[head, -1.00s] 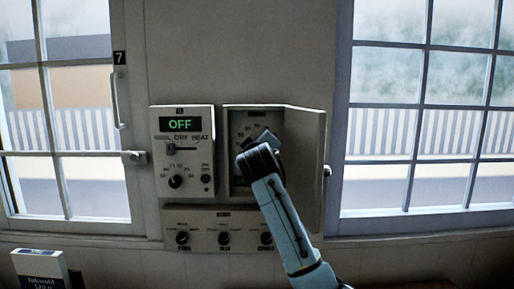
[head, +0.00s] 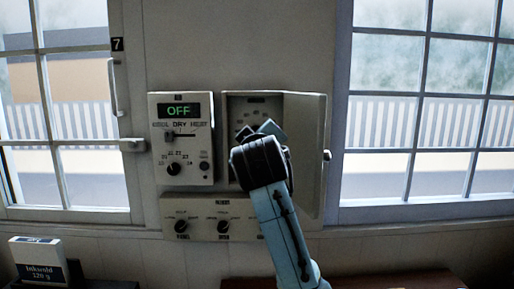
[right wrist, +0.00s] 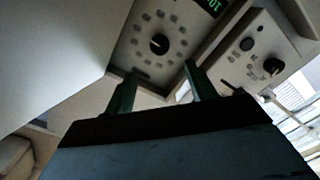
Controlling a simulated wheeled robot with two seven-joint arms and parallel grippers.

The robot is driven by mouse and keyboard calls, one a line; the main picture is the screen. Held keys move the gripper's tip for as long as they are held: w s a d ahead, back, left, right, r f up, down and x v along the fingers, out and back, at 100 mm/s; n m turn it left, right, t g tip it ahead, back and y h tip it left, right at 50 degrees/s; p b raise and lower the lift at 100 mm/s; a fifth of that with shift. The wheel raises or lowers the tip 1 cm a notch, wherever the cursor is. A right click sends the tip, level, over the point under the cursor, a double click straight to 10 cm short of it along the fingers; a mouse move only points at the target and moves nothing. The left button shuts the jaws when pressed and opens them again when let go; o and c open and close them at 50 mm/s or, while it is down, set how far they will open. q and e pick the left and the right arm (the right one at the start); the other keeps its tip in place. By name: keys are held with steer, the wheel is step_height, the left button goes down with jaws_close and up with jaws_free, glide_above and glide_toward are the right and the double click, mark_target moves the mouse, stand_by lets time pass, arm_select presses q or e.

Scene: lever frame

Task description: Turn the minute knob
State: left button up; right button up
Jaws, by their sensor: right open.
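A shallow grey wall box with its door open to the right holds a dial panel (head: 240,106), mostly hidden behind my right gripper in the head view. In the right wrist view a round black knob (right wrist: 159,44) with a white pointer mark sits on that panel, ringed by small buttons; whether it is the minute knob I cannot read. My right gripper (head: 258,130) is at the box opening. In the right wrist view its two fingers (right wrist: 158,86) are apart with nothing between them, and the knob lies ahead, apart from them. My left gripper is not in view.
The open door (head: 305,150) stands close right of my gripper. Left of the box is a control panel (head: 182,138) reading OFF, with a knob (head: 173,169). A lower panel (head: 202,217) has several knobs. A carton (head: 38,260) stands at lower left. Windows flank the wall.

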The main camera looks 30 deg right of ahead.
steer(key=shift+v, duration=1.15)
